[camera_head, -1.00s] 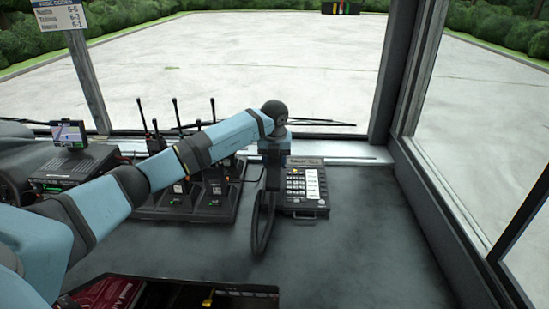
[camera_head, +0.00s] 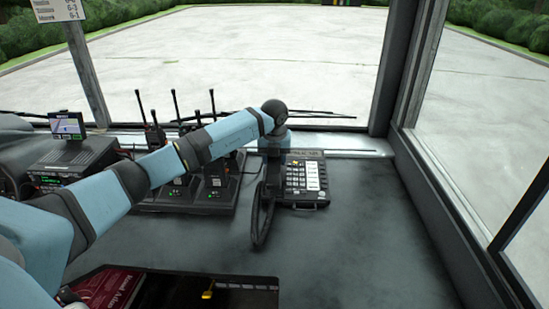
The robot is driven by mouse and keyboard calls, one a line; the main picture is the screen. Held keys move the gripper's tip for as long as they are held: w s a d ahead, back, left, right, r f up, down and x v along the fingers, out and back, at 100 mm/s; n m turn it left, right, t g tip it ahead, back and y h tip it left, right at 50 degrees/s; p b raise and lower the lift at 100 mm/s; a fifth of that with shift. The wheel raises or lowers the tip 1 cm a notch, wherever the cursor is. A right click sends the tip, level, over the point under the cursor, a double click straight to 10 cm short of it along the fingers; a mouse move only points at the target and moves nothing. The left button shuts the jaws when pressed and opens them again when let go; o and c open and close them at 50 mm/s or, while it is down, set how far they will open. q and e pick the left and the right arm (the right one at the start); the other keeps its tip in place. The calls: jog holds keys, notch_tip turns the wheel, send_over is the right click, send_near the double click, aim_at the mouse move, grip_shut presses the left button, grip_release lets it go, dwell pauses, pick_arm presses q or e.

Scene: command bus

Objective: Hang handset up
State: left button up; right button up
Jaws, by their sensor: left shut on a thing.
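The black desk phone (camera_head: 306,181) with a light keypad sits on the dark counter near the window. The black handset (camera_head: 262,214) stands at the left side of the phone, long and roughly upright in the picture. My left gripper (camera_head: 273,170) points down at the phone's left edge and is shut on the handset's upper part. The wrist and arm hide the fingertips and part of the phone's left side, so I cannot tell whether the handset touches the cradle. My right gripper is not in view.
Several handheld radios stand in a black charger (camera_head: 205,205) left of the phone, behind my arm. A radio unit with a small screen (camera_head: 67,126) is at the far left. The counter right of the phone is clear.

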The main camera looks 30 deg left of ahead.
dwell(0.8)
pick_arm(q)
jog(key=o, duration=1.1)
jog(key=shift+f, duration=0.1)
jog(key=r, duration=0.4)
jog(key=s+r+p, duration=0.1)
jog(key=r, duration=0.4)
jog(key=d+r, duration=0.1)
jog(key=r, duration=0.3)
jog(key=shift+s+r+p, duration=0.35)
jog(key=shift+r, duration=0.05)
